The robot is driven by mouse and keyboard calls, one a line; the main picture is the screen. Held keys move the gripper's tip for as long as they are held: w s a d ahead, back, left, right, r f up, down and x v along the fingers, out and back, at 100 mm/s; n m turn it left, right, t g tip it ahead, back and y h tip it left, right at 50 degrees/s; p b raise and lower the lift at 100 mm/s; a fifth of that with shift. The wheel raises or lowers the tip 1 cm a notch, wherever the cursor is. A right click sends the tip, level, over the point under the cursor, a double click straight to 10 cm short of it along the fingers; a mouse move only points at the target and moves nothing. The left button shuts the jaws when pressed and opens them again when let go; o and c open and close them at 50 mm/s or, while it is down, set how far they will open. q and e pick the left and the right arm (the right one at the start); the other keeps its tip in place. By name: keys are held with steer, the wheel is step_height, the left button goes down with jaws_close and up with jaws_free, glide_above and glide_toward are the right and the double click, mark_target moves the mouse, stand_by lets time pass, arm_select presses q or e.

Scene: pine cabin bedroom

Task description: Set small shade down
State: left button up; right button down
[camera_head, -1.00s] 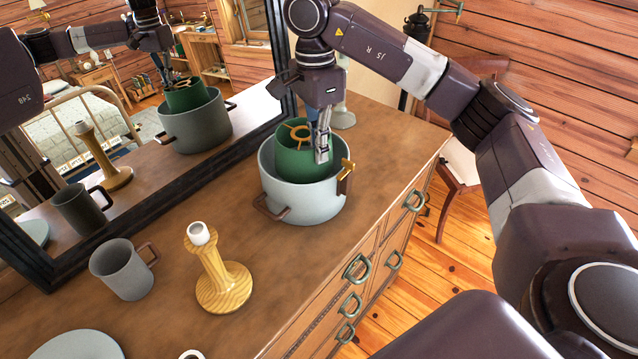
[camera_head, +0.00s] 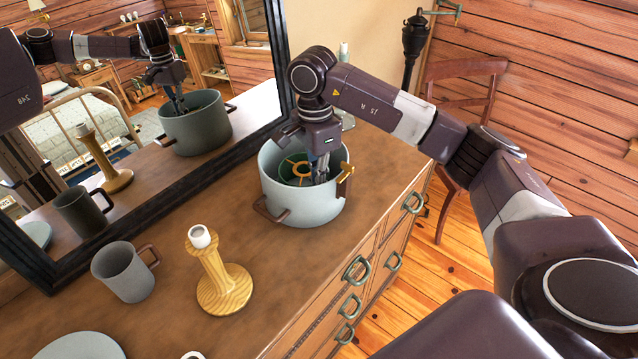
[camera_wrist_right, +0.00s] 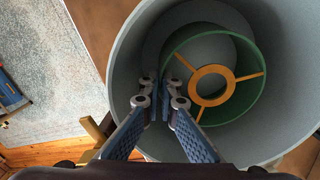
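The small shade (camera_head: 283,172) is green with a tan ring and spokes at its top. It sits down inside a large pale grey pot (camera_head: 285,203) with brown handles, on the dresser top. My right gripper (camera_head: 320,178) reaches down into the pot at the shade's near right side. In the right wrist view, its fingertips (camera_wrist_right: 163,88) are close together across the rim of the shade (camera_wrist_right: 245,103), pinching its wall. The pot's wall hides the shade's lower part, and I cannot tell whether it touches the pot's bottom. My left gripper is not in view.
A turned wooden stand (camera_head: 222,280) with a white top and a grey mug (camera_head: 124,272) stand on the dresser (camera_head: 190,220), left of the pot. A grey plate (camera_head: 75,346) lies at the front left. A dark-framed mirror (camera_head: 130,225) stands along the back.

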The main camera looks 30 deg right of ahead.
steer(key=c, duration=2.7)
jaws_free()
steer(key=shift+f, duration=0.15)
steer(key=o, duration=0.5)
steer(key=shift+o, duration=0.2)
steer(key=shift+r, duration=0.2)
steer(key=shift+w+r, duration=0.1)
steer(key=shift+r, duration=0.1)
step_height(320, 180, up, 12)
steer(key=shift+w+f+b, duration=0.2)
steer(key=shift+w+b, duration=0.2)
steer(key=shift+b, duration=0.05)
